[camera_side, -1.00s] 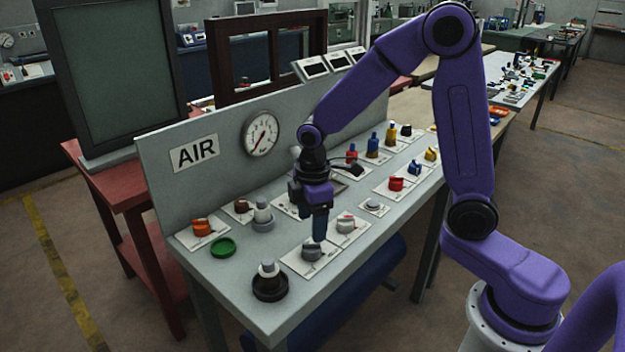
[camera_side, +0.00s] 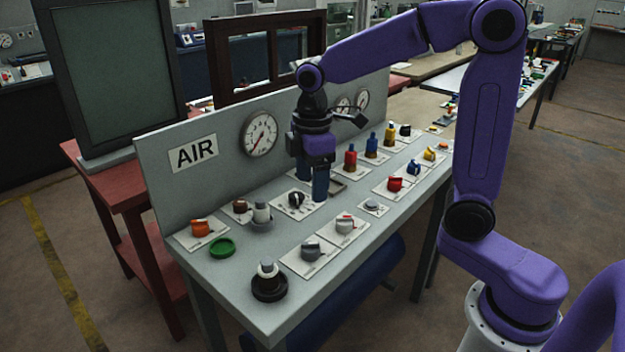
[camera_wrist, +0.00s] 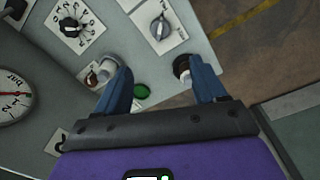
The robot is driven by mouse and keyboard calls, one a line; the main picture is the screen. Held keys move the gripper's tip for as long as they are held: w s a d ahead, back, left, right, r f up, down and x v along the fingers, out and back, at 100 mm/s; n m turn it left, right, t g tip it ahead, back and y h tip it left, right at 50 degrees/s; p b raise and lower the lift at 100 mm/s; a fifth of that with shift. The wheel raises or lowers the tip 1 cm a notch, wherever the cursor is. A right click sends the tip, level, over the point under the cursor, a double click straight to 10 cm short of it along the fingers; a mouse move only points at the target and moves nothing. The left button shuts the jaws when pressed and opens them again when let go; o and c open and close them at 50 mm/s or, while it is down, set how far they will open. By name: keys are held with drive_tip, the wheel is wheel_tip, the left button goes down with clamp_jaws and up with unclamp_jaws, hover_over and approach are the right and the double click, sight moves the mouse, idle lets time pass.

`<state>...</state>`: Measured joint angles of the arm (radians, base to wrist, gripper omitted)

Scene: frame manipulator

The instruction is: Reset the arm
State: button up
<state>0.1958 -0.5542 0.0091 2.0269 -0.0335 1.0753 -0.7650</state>
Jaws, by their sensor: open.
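My purple arm reaches in from the right. My gripper (camera_side: 313,186) hangs above the workbench, its blue fingers pointing down, apart and empty. In the side view it stands in front of the panel marked AIR, over the area by a black-knobbed white plate (camera_side: 296,202). In the wrist view my gripper (camera_wrist: 165,82) shows both blue fingers spread wide with nothing between them. A green round cap (camera_wrist: 141,91) appears beyond the fingers, down on the bench.
The grey bench (camera_side: 235,290) carries several knobs and valves, including grey knobs (camera_side: 311,250), an orange knob (camera_side: 200,228) and a black-based post (camera_side: 269,283). A gauge (camera_side: 260,134) is on the upright panel behind. The air above the bench's front edge is clear.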

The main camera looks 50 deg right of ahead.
drive_tip(key=s+f, duration=0.2)
drive_tip(key=s, duration=1)
drive_tip(key=s+d+f, duration=0.1)
drive_tip(key=s+f, duration=0.1)
drive_tip(key=s, duration=1)
drive_tip(key=shift+d+f+y, duration=0.25)
drive_tip(key=shift+d+y, duration=0.05)
drive_tip(key=shift+w, duration=0.15)
